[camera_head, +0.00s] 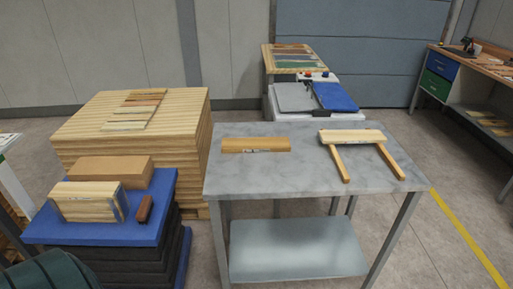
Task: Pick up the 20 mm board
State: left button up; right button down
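A flat brown board (256,145) with small dark lettering on its front edge lies on the grey metal table (290,176); the thickness is too small to read. A paler board (352,136) lies to its right on the same table, with two wooden strips (340,163) reaching from it toward the front. I cannot tell which board is the 20 mm one. Neither of my grippers is in view.
A blue-topped stack (100,232) at the left carries wooden blocks (88,201) and a small brown-red item (145,208). Behind it stands a large wood stack (180,120) with thin strips on top. A workbench (484,66) is at the right. Floor is open right of the table.

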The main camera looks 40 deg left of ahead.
aim_at(258, 144)
jog(key=i+u, duration=0.1)
jog(key=u, duration=0.3)
jog(key=i+l+u, duration=0.1)
jog(key=u, duration=0.35)
jog(key=i+l+u, duration=0.1)
jog(key=u, duration=0.3)
jog(key=l+u, duration=0.2)
jog(key=u, duration=0.2)
jog(key=i+l+u, duration=0.15)
jog(key=l, duration=0.35)
jog(key=i+l+u, duration=0.2)
jog(key=l, duration=0.3)
jog(key=l+u, duration=0.15)
jog(key=l, duration=0.85)
jog(key=i+j, duration=0.05)
jog(key=i, duration=0.05)
